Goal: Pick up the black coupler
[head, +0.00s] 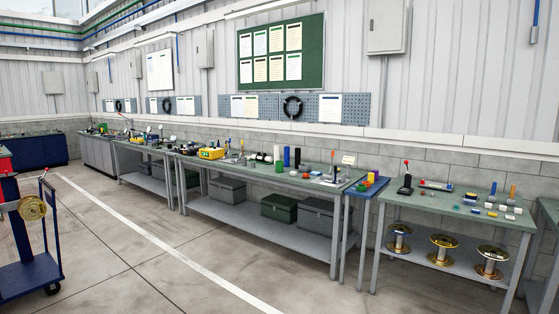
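I cannot single out the black coupler with certainty at this distance. A small dark cylindrical piece (264,157) lies on the long green-topped bench (222,165), near the upright blue cylinder (286,156). A taller dark cylinder (297,157) stands to the right of the blue one. Another black item, a block with a red-knobbed lever (405,188), stands on the right-hand bench (440,206). My gripper does not show in the head view, so nothing can be seen in its hold.
Spools (398,240) stand on the right bench's lower shelf. Grey bins (315,217) sit under the long bench. A blue cart (30,275) with a gold spool (32,208) stands at the left. The concrete floor (150,270) before the benches is clear.

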